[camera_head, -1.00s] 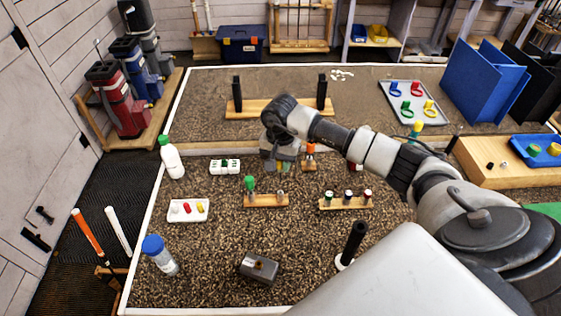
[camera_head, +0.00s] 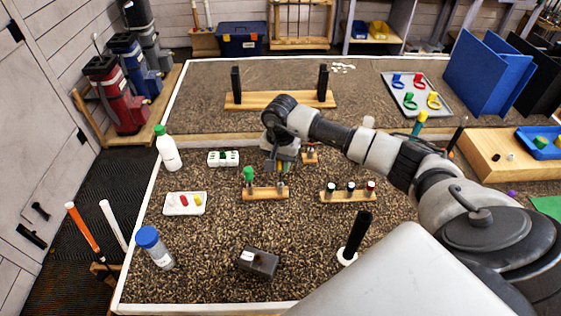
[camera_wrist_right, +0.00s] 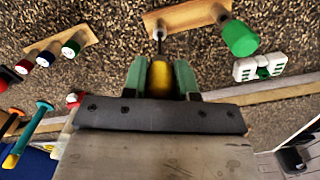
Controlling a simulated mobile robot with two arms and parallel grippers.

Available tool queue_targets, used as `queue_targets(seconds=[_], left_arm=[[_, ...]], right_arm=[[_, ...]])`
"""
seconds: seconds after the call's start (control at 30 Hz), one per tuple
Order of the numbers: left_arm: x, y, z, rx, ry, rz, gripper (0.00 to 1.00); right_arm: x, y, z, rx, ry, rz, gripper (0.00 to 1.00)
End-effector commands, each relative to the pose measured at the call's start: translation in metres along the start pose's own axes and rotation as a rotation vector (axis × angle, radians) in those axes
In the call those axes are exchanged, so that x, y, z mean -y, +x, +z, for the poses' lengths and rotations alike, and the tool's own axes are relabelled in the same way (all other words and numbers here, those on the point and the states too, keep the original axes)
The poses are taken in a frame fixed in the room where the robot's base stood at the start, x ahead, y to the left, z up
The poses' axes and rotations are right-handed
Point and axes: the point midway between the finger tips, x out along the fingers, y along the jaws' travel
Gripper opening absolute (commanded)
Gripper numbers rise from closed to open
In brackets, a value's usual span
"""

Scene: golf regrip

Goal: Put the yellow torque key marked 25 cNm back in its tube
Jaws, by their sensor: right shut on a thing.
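My right gripper (camera_head: 282,161) is shut on the yellow torque key, close above the far edge of a wooden holder (camera_head: 262,194). In the right wrist view the key's yellow handle (camera_wrist_right: 160,80) sits between the green fingers of the right gripper (camera_wrist_right: 160,75). Its thin dark shaft points at the wooden holder (camera_wrist_right: 196,15); I cannot tell whether the tip is inside a tube. The holder carries a green-handled key (camera_head: 248,174), also in the wrist view (camera_wrist_right: 240,38), and a small grey tube (camera_head: 281,188). The 25 cNm marking is not readable. My left gripper is not in view.
A wooden rack with several coloured tops (camera_head: 349,193) stands to the right. A white block with green (camera_head: 223,158) and a white tray (camera_head: 185,204) are left. A small wooden block (camera_head: 310,157) is just behind my right gripper.

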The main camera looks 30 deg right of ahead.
Motion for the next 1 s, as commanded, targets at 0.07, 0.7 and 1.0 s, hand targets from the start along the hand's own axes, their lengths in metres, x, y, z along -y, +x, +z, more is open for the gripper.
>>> queue_targets(seconds=[0.07,0.7,1.0], left_arm=[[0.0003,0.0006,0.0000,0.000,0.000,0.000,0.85],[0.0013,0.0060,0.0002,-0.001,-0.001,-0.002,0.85],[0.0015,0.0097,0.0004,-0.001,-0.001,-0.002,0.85]], right_arm=[[0.0001,0.0002,0.0000,0.000,0.000,0.000,0.00],[0.0001,-0.0001,0.0005,0.000,-0.006,0.000,0.00],[0.0002,0.0008,0.0002,-0.001,-0.006,0.000,0.00]])
